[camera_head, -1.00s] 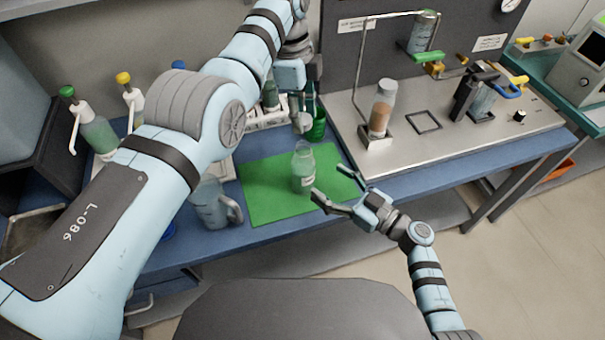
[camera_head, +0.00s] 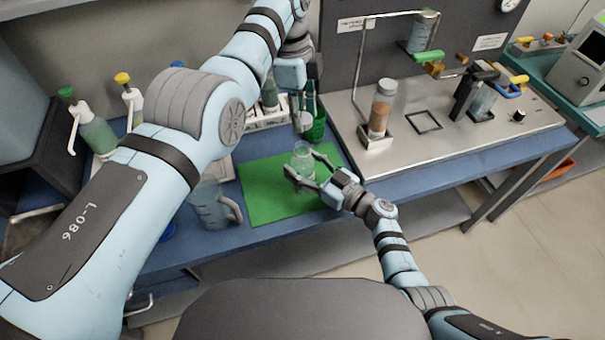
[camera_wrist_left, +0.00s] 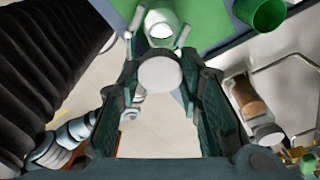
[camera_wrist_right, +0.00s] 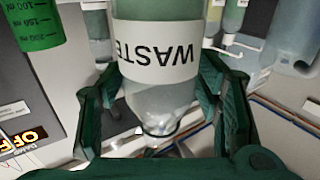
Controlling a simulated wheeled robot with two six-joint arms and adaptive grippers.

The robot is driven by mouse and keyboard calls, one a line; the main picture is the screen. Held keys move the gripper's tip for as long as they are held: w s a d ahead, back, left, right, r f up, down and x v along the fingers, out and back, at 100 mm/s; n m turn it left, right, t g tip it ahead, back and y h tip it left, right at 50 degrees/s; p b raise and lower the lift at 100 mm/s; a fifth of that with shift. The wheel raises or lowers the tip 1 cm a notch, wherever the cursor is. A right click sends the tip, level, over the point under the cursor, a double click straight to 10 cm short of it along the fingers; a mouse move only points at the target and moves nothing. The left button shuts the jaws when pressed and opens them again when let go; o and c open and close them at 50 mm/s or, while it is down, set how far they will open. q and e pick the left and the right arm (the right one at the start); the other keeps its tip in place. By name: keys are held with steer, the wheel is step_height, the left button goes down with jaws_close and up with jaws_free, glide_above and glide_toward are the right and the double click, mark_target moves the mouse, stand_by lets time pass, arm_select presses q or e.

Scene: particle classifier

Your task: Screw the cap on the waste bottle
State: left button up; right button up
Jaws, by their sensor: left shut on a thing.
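The clear waste bottle (camera_head: 303,158) stands upright on the green mat (camera_head: 262,190), its mouth uncovered. Its label reading WASTE faces the right wrist camera (camera_wrist_right: 160,52). My right gripper (camera_head: 306,171) is low around the bottle, one finger on each side. In the right wrist view, gaps show between the fingers and the glass. My left gripper (camera_head: 303,108) is above and behind the bottle, pointing down. It is shut on a pale round cap (camera_wrist_left: 160,73). In the left wrist view, the bottle lies beyond the cap, apart from it.
A beaker (camera_head: 211,203) stands left of the mat. A metal platform (camera_head: 450,115) with a jar of brown grains (camera_head: 380,112) is on the right. Wash bottles (camera_head: 97,134) stand at back left.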

jaws_close()
arm_select(q)
glide_above(303, 150)
steer(key=shift+a+f, duration=0.15)
steer(key=shift+f, duration=1.1)
steer(key=shift+a+f, duration=0.1)
steer(key=shift+f, duration=1.15)
steer(key=shift+f, duration=0.1)
steer(key=shift+f, duration=0.8)
steer(key=shift+f+n, duration=0.3)
steer(key=shift+n, duration=0.45)
steer(key=shift+f+n, duration=0.25)
steer(key=shift+n, duration=0.5)
arm_select(e)
steer(key=shift+f, duration=0.1)
arm_select(q)
steer(key=o, duration=0.7)
